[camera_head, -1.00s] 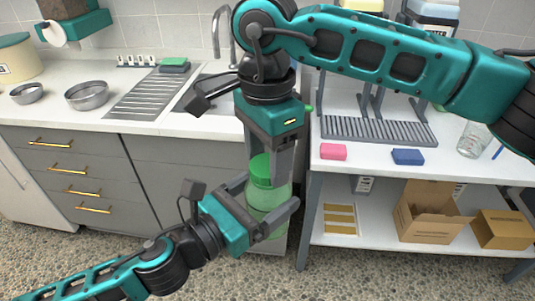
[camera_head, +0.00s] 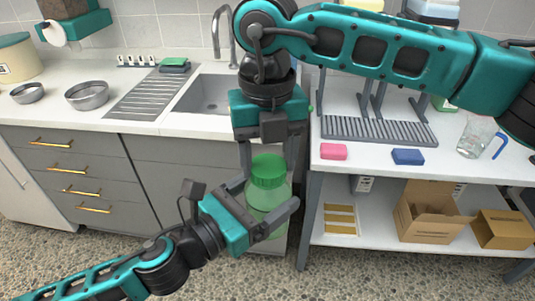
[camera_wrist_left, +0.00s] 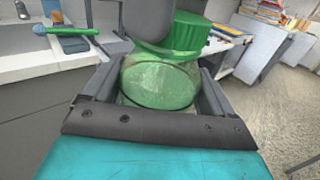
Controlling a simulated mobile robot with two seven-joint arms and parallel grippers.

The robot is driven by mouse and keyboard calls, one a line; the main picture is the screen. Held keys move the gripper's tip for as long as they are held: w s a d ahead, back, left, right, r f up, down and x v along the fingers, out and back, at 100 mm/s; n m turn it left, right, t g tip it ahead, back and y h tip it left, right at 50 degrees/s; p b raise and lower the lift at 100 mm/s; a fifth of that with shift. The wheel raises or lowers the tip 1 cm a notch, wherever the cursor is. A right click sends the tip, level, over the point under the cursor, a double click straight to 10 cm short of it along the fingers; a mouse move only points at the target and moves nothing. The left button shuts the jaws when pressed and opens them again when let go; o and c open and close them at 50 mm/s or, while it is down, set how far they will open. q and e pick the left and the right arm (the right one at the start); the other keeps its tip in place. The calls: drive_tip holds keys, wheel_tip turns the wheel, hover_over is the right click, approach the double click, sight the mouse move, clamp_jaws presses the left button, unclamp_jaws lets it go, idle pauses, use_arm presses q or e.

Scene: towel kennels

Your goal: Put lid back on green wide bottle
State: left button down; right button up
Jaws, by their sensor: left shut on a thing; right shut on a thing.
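The green wide bottle (camera_head: 266,200) is a translucent pale green jar, upright in front of the counter. My left gripper (camera_head: 266,197) is shut around its body from the left. The bottle also fills the space between the fingers in the left wrist view (camera_wrist_left: 158,82). The green lid (camera_head: 268,171) is at the top of the bottle, over its mouth. It also shows in the left wrist view (camera_wrist_left: 188,35), partly covered by a dark finger. My right gripper (camera_head: 267,160) points down from above and is shut on the lid. I cannot tell whether the lid is seated.
A sink (camera_head: 208,93) and counter (camera_head: 145,126) lie behind on the left, with two metal bowls. A white shelf table (camera_head: 375,172) stands close on the right, carrying a pink sponge (camera_head: 333,151), a blue sponge (camera_head: 408,156) and a glass jug (camera_head: 474,136). Cardboard boxes sit below.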

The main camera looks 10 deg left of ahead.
drive_tip(key=m, duration=0.3)
drive_tip(key=shift+m, duration=0.4)
drive_tip(key=m, duration=0.3)
drive_tip(key=shift+m, duration=0.4)
drive_tip(key=m, duration=0.3)
drive_tip(key=shift+m, duration=0.4)
drive_tip(key=m, duration=0.5)
drive_tip(key=o, duration=1.1)
wheel_tip(320, 180, up, 12)
